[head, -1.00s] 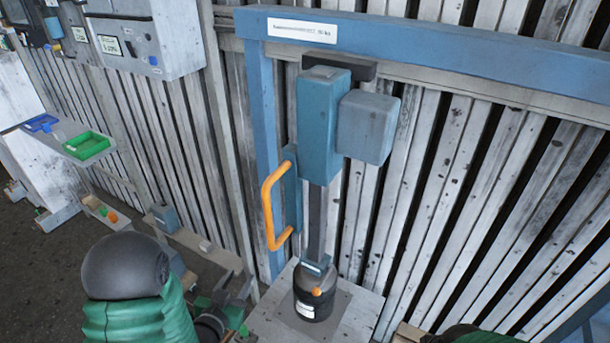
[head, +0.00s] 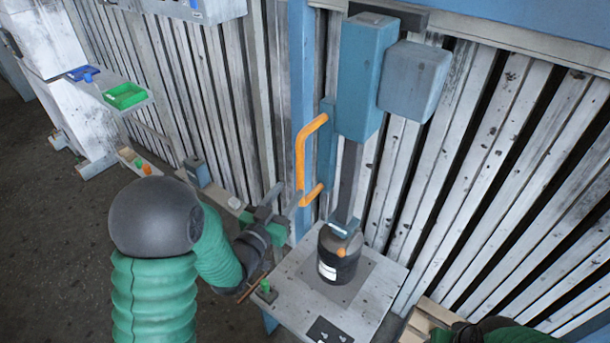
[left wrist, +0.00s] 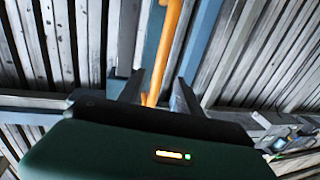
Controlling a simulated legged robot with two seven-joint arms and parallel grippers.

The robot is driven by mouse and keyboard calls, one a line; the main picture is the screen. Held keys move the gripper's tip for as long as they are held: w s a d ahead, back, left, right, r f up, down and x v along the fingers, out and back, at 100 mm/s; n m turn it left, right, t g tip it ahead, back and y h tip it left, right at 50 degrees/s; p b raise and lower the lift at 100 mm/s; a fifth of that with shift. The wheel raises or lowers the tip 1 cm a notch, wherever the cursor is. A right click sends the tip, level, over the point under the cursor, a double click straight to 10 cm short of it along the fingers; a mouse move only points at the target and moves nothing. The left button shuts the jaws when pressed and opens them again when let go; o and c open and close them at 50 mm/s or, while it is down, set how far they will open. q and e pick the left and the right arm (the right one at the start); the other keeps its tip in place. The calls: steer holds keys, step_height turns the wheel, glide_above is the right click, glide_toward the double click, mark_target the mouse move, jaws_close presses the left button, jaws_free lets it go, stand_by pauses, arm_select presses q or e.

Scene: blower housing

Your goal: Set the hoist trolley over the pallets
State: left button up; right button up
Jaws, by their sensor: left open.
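The hoist trolley (head: 368,75) is a teal box with a grey box at its side, hanging at the top. Its orange handle (head: 300,155) is on the left side. A dark bar runs down to a black cylinder (head: 338,258) on a pale stand. My left gripper (head: 288,196) is open at the handle's lower end. In the left wrist view its fingers (left wrist: 156,95) stand either side of the orange handle (left wrist: 166,50); I cannot tell whether they touch it. My right gripper is out of view; part of my right arm shows at the lower right.
The pale stand (head: 377,300) is below the trolley, with a dark plate at its front edge. Pale wood, perhaps a pallet (head: 428,318), shows at the lower right. A slatted wall (head: 490,150) is close behind. A shelf with a green tray (head: 125,95) is at the left.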

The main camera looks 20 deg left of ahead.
arm_select(q)
steer(key=w+d+p, duration=0.1)
steer(key=w, duration=0.9)
steer(key=shift+w+d, duration=0.4)
jaws_close()
stand_by(0.6)
